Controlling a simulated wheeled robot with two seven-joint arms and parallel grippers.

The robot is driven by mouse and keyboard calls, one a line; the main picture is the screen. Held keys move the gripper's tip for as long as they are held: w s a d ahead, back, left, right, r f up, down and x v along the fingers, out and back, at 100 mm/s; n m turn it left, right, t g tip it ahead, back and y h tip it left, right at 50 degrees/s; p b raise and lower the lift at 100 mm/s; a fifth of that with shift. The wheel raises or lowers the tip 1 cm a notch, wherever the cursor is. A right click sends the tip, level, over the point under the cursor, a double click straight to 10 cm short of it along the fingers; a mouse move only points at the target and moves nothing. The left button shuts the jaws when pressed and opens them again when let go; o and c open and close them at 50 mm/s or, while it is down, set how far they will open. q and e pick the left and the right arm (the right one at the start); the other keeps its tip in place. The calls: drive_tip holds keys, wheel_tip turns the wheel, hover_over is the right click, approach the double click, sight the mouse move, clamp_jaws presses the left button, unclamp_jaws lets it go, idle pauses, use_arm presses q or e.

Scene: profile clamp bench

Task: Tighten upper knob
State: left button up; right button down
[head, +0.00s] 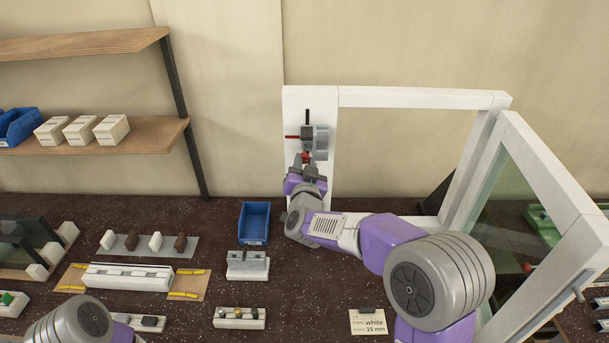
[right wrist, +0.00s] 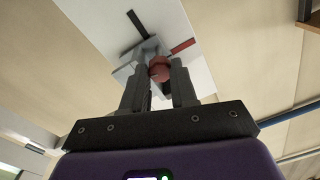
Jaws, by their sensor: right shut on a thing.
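A clamp fixture (head: 321,138) with grey and dark parts is mounted on the white upright panel (head: 292,107) at the back. A black strip points up from it and a red strip points left. A round red knob (head: 305,155) sits at its lower side. My right gripper (head: 307,166) reaches up from below and is shut on this knob. In the right wrist view the red knob (right wrist: 159,69) is between the two fingertips (right wrist: 160,72), which partly cover it. My left gripper is not in view; only part of my left arm shows at the lower left.
A white frame (head: 420,97) with a glass door (head: 530,185) stands at the right, near my right arm. A blue bin (head: 254,222), a grey block fixture (head: 247,265) and a label card (head: 368,322) are on the dark bench. Shelves (head: 100,136) hang at the upper left.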

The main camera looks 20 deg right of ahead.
drive_tip(key=shift+m+b, duration=1.3)
drive_tip(key=shift+r, duration=0.1)
drive_tip(key=c, duration=0.9)
unclamp_jaws()
drive_tip(key=shift+b+v, duration=0.4)
drive_tip(key=shift+v, duration=3.4)
